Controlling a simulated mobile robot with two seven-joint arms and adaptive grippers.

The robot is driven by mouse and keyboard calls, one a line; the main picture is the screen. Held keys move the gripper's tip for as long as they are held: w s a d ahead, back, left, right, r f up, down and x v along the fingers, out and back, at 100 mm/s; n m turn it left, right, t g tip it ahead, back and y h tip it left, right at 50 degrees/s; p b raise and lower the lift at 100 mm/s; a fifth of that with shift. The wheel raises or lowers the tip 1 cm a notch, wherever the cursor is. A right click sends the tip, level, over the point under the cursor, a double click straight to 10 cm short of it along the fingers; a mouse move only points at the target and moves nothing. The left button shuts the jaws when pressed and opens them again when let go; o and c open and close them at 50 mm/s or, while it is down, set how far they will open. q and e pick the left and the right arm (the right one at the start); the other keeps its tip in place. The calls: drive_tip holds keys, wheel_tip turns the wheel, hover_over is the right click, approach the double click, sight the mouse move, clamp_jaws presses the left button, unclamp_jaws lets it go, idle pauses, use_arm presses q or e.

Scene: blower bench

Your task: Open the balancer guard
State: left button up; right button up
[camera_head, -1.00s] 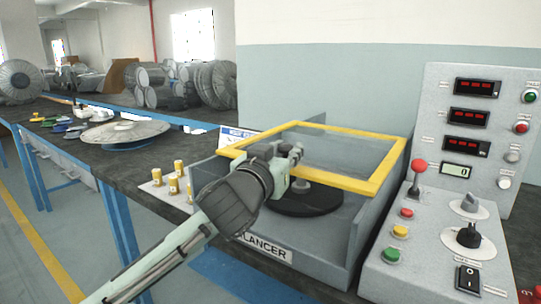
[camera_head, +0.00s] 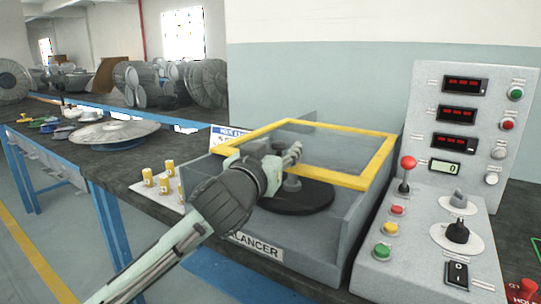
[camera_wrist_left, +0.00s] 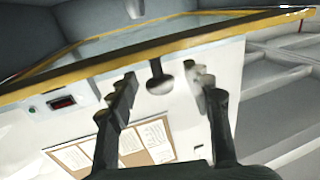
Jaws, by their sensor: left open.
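The balancer guard (camera_head: 345,179) is a clear panel in a yellow frame. It lies closed across the top of the grey balancer box (camera_head: 345,240). Through it a dark round disc (camera_head: 305,200) shows inside. My left gripper (camera_head: 287,157) is open at the front edge of the guard, and its wrist hides part of that edge. In the left wrist view the yellow frame crosses above my open fingers (camera_wrist_left: 165,100). My right gripper is not in view.
A grey control panel (camera_head: 410,250) with buttons, a red-knobbed lever and displays stands close at the right. A large grey disc (camera_head: 112,133) lies farther left on the bench.

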use_arm(q)
drive_tip(key=v, duration=1.1)
drive_tip(key=shift+a, duration=0.15)
drive_tip(key=shift+s, duration=0.15)
drive_tip(key=shift+c, duration=0.6)
